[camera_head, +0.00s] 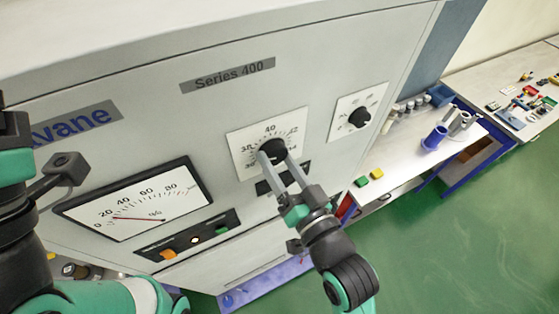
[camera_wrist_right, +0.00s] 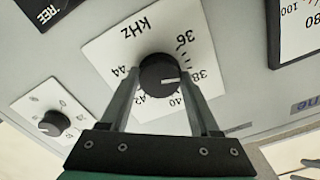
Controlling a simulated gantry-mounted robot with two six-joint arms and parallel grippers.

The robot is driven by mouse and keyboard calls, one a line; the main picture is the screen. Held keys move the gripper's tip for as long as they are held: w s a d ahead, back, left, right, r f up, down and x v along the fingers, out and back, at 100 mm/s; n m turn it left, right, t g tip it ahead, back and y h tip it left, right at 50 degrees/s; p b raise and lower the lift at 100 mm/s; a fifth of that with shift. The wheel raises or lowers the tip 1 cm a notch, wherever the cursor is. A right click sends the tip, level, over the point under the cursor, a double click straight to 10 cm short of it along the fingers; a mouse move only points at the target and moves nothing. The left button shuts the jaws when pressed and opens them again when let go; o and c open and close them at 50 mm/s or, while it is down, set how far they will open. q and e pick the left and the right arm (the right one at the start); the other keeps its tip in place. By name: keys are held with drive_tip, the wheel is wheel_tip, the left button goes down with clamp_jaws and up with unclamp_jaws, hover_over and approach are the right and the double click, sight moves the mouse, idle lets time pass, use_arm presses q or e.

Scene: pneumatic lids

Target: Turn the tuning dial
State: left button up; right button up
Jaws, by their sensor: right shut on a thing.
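The tuning dial (camera_head: 271,148) is a round black knob on a white kHz scale plate (camera_head: 243,156) on the front of the grey cabinet. In the right wrist view the dial (camera_wrist_right: 160,76) has a white pointer line directed to the right, between 38 and 40. My right gripper (camera_head: 279,162) reaches up from below with one finger on each side of the dial and is shut on it. My left arm comes in at the left edge; its gripper fingers do not show.
A smaller black knob (camera_head: 359,118) sits on its own plate to the right of the dial. A percent meter (camera_head: 140,202) at lower left has its red needle near 20. Below it is a strip with an orange switch (camera_head: 168,254). A bench (camera_head: 425,160) stands at right; green floor is free.

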drive_tip(key=shift+m, duration=2.2)
drive_tip(key=o, duration=1.4)
drive_tip(key=shift+c, duration=0.2)
